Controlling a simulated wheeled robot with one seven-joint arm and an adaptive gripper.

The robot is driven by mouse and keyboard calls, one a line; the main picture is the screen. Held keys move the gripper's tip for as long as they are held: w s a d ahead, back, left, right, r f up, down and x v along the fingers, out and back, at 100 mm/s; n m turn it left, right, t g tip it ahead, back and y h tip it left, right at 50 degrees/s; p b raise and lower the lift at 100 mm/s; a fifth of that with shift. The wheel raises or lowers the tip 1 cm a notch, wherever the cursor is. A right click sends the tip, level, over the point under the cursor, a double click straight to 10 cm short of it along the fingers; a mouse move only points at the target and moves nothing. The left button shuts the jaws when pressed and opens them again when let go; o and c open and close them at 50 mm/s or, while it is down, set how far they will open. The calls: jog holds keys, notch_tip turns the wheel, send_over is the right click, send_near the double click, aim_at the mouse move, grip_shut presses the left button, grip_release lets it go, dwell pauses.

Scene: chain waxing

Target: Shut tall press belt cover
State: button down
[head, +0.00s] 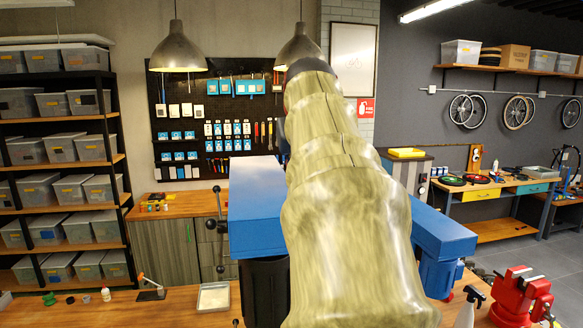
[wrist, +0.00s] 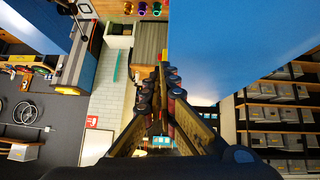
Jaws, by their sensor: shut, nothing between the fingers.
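A blue press housing (head: 257,190) stands left of my arm in the head view, with a dark body below it and a lever with knobs on its left side. A second blue block (head: 440,232) shows right of my arm, with a blue motor-like part under it. My arm hides the middle, so I cannot tell how the two join or how far the belt cover stands open. In the wrist view my gripper (wrist: 160,84) is shut and empty, close beside a large blue surface (wrist: 235,42) on its right. I cannot tell whether they touch. The head view hides my gripper.
A wooden cabinet (head: 165,240) and pegboard (head: 225,95) stand behind.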

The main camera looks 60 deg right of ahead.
dwell(0.6)
jog(key=d+r+p+v, duration=0.1)
jog(key=v, duration=0.5)
jog(key=d+r+p+v, duration=0.1)
jog(key=p+v, duration=0.1)
jog(key=v, duration=0.4)
jog(key=shift+a+r, duration=0.15)
jog(key=shift+r, duration=0.05)
jog(key=shift+w, duration=0.15)
